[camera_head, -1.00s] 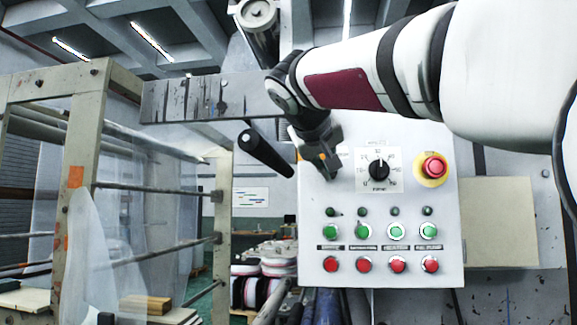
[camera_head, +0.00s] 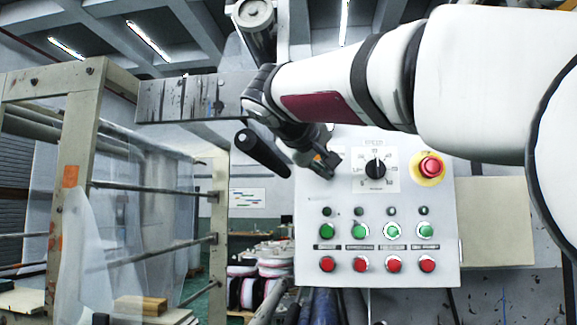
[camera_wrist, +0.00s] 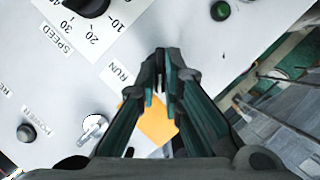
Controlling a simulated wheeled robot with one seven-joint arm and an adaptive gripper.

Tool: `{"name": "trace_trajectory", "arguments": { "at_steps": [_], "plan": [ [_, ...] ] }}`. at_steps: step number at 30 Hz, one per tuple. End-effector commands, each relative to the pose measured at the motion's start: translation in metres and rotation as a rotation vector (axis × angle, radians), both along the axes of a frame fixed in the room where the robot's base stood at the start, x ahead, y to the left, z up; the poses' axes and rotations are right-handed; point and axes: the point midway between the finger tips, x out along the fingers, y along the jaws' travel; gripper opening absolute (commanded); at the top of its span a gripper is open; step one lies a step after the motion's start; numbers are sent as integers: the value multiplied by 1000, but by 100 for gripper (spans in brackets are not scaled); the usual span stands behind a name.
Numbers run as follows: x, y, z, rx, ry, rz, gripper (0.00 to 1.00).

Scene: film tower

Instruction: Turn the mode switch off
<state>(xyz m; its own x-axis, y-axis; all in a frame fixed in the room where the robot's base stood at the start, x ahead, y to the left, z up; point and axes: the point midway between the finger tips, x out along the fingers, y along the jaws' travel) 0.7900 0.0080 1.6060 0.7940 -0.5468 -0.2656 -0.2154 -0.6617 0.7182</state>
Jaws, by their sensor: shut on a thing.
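The white control panel (camera_head: 445,220) stands in the middle of the head view. My gripper (camera_head: 328,166) is at its upper left, left of the black speed dial (camera_head: 375,168). In the wrist view my gripper (camera_wrist: 162,75) has its fingers nearly together, closed at the panel beside the RUN label (camera_wrist: 117,73). The fingers cover the mode switch there, so its handle and position cannot be seen. An orange patch (camera_wrist: 155,122) shows between the fingers. The speed dial (camera_wrist: 86,3) is at the wrist view's upper left.
A red stop button (camera_head: 431,167) on a yellow ring is right of the dial. Rows of green buttons (camera_head: 393,230) and red buttons (camera_head: 394,265) lie below. A key switch (camera_wrist: 94,125) sits near my fingers. A dark handle (camera_head: 262,153) juts out left of the panel.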

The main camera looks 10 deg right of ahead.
Motion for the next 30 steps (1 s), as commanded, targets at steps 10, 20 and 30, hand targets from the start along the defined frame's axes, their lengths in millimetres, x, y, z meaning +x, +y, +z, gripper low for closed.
{"name": "trace_trajectory", "arguments": {
  "at_steps": [10, 20, 30],
  "plan": [
    [0, 0, -1, 0, 3, -1, 28],
    [-6, 4, 2, 1, 0, 0, 28],
    [-55, 39, 18, 0, -1, 3, 28]
  ]
}}
